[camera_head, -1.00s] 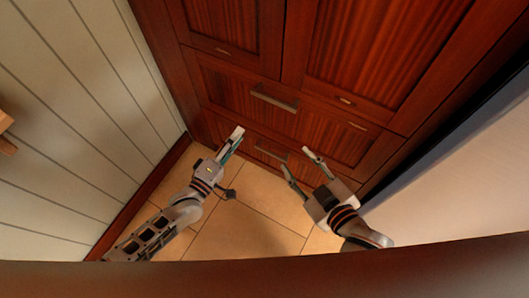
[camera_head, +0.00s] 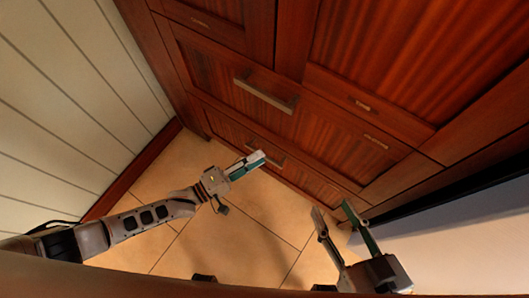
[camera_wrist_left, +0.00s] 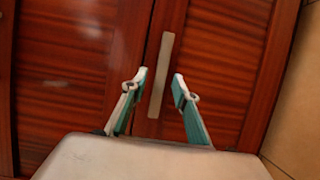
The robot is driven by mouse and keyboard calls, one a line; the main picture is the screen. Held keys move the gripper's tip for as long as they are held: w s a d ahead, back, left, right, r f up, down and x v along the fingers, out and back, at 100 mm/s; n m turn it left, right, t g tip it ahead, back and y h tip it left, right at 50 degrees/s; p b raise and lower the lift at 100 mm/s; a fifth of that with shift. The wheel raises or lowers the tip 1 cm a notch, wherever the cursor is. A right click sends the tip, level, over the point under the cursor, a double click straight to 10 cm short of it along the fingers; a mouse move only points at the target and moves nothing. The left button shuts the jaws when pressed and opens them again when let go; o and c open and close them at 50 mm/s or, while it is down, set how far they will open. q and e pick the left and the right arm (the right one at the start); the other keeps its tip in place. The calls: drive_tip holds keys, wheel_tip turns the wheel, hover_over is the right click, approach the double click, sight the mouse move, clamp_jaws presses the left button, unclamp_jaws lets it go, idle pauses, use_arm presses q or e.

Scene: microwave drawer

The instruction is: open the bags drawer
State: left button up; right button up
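The wooden cabinet has two drawers with bar handles, one above the other. No label shows which is the bags drawer. The upper drawer (camera_head: 205,72) has a long metal handle (camera_head: 265,95). The lower drawer (camera_head: 225,128) appears closed; its handle (camera_head: 272,153) is partly hidden by my left gripper (camera_head: 262,157). In the left wrist view, my left gripper (camera_wrist_left: 158,82) is open, its fingers on either side of a bar handle (camera_wrist_left: 161,70). I cannot tell whether they reach around it. My right gripper (camera_head: 334,210) is open and empty, to the lower right, apart from the drawers.
A white panelled wall (camera_head: 70,90) stands at the left. The tiled floor (camera_head: 235,240) in front of the cabinet is clear. A pale surface with a dark edge (camera_head: 460,240) stands at the right. Cabinet doors (camera_head: 400,60) are above the drawers.

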use_arm(q)
drive_tip(key=shift+x, duration=1.55)
use_arm(e)
drive_tip(key=shift+s+a+f, duration=0.1)
drive_tip(key=shift+a+f, duration=0.05)
drive_tip(key=shift+a, duration=0.2)
use_arm(q)
drive_tip(key=shift+c, duration=0.3)
clamp_jaws()
drive_tip(key=shift+s, duration=0.15)
